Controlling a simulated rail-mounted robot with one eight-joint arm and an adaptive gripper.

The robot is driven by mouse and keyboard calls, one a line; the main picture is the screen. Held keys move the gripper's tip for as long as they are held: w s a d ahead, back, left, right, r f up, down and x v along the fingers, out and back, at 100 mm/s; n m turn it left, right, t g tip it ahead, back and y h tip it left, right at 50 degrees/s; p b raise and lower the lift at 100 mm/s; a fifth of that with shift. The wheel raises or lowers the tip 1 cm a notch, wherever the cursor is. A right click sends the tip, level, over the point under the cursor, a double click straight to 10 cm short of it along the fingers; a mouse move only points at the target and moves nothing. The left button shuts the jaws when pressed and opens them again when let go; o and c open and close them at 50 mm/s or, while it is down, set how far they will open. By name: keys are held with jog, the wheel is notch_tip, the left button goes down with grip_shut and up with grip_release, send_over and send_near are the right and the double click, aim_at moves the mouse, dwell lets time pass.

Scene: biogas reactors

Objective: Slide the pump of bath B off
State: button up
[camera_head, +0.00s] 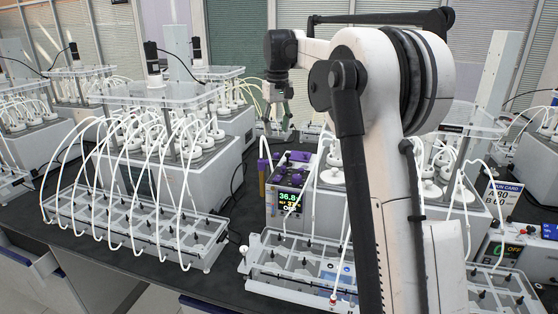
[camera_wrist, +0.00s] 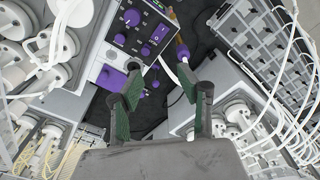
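A control unit (camera_head: 289,195) with purple controls and a lit display, reading about 36.8, stands at the front of a bath near the middle of the head view. Its panel (camera_wrist: 137,30) with several purple knobs and sliders shows at the top of the wrist view. Which control is the pump's, and whether this is bath B, I cannot read. My gripper (camera_wrist: 160,79) is open and empty, with its green-padded fingers apart below the panel. In the head view my gripper (camera_head: 277,108) hangs above and behind the unit, partly blurred into the background.
A run card (camera_head: 505,200) stands at the right, near another control unit (camera_head: 505,251) whose display reads OFF. Racks with white tubes (camera_head: 135,225) lie in front and to the left. A small brown vial with a purple cap (camera_head: 262,172) is beside the middle unit. Dark bench shows between the baths.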

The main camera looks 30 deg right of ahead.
send_near(283, 166)
jog(key=shift+g, duration=0.4)
jog(key=f+p, duration=0.1)
jog(key=f, duration=0.4)
jog(key=f+p, duration=0.1)
jog(key=f, duration=0.2)
jog(key=shift+w+d+f+p, duration=0.1)
jog(key=shift+w+f+p, duration=0.2)
jog(key=shift+f+p, duration=0.05)
grip_shut()
